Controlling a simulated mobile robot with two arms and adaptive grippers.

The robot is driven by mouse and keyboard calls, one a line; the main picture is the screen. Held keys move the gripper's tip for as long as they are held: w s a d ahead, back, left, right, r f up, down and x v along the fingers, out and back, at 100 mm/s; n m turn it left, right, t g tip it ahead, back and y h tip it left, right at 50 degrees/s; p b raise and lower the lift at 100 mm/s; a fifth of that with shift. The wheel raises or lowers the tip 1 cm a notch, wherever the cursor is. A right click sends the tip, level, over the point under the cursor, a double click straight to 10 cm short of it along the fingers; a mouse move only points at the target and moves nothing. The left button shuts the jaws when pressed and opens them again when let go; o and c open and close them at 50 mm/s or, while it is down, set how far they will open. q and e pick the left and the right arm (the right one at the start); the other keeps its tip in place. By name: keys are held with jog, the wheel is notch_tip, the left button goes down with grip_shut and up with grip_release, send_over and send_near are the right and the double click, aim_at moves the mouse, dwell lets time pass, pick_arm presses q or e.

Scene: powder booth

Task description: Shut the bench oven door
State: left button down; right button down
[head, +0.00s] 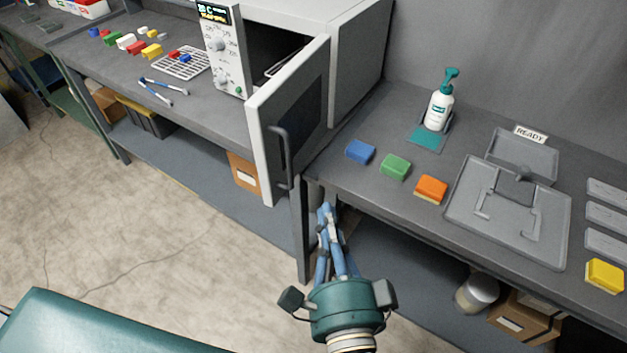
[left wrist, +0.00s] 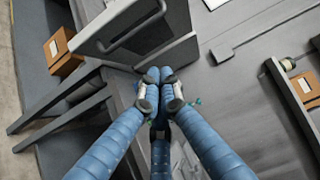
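The bench oven (head: 357,62) stands on the bench at the top middle of the head view. Its door (head: 303,112) is wide open, swung out past the bench front, with part of the dark oven inside showing. The dark bar handle (head: 281,160) is on the door's face; it also shows in the left wrist view (left wrist: 133,34). My left gripper (head: 327,212) is below and to the right of the door's lower edge, in front of the bench. Its blue fingers meet at the tips in the left wrist view (left wrist: 159,77), with nothing seen between them. My right gripper is out of view.
Blue (head: 360,152), green (head: 395,167) and orange (head: 431,188) blocks sit on the bench right of the door. A wire rack (head: 182,63) lies left of the oven.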

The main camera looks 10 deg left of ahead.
pick_arm(q)
jog(key=s+a+p+x, duration=0.1)
jog(key=a+x, duration=0.2)
jog(key=x, duration=1)
jog(key=shift+r+p, duration=0.2)
jog(key=shift+p, duration=0.2)
jog(key=shift+w+a, duration=0.1)
jog(key=shift+a, duration=0.1)
